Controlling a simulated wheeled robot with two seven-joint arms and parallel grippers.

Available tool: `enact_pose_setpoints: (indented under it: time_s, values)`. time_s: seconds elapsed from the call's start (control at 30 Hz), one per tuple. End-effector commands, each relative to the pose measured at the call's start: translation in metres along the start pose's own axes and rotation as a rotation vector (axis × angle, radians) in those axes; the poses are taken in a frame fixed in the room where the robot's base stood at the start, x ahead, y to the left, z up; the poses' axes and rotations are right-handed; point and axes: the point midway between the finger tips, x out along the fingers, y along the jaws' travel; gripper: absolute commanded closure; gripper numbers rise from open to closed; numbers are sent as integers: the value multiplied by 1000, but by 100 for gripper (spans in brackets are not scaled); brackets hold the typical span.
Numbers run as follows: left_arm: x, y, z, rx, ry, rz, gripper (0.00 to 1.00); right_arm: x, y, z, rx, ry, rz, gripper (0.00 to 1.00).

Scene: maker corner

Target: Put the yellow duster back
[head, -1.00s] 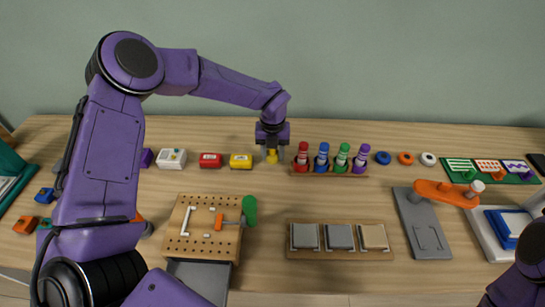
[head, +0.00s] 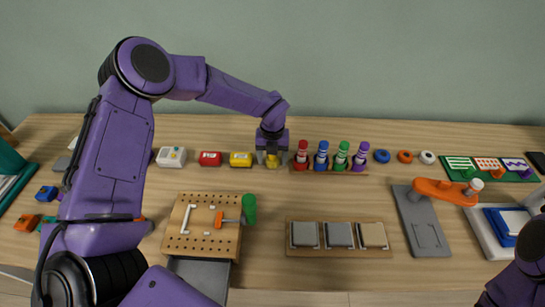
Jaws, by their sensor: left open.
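A small yellow piece (head: 271,160), which I take to be the yellow duster, stands on the table at the back, left of the rack of coloured bottles. My left gripper (head: 272,158) points down over it, open, with a finger on each side. The gripper hides its upper part, so I cannot tell whether the fingers touch it. A yellow labelled block (head: 241,160) lies just to its left. My right gripper is out of view; only part of my right arm shows at the lower right.
The wooden rack (head: 330,171) holding red, blue, green and purple bottles stands close right of the gripper. A red block (head: 210,159) and white box (head: 171,157) are to the left. A pegboard (head: 181,241) and a sample board (head: 292,252) lie in front, with clear table between.

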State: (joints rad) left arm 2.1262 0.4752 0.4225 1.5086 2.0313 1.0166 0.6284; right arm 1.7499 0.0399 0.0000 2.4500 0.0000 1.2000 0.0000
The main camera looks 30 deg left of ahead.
Motion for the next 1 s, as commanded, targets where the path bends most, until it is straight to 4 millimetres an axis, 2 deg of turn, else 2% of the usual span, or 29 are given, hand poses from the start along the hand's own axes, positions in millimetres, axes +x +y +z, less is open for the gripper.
enact_pose_setpoints:
  time_s: [0.4, 0.5, 0.63, 0.9, 1.0]
  values:
    - [-96, 0, 1, -1, -4, -3, 31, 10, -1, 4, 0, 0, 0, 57]
    - [-111, 0, 1, 0, -3, -2, 31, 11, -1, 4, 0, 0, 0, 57]
    - [-120, 0, 0, 1, -2, -1, 31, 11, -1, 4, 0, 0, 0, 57]
    - [-122, 0, 0, 1, -1, 0, 31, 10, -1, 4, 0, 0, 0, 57]
    - [-131, 0, 0, 1, -1, -1, 31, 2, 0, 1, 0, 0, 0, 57]
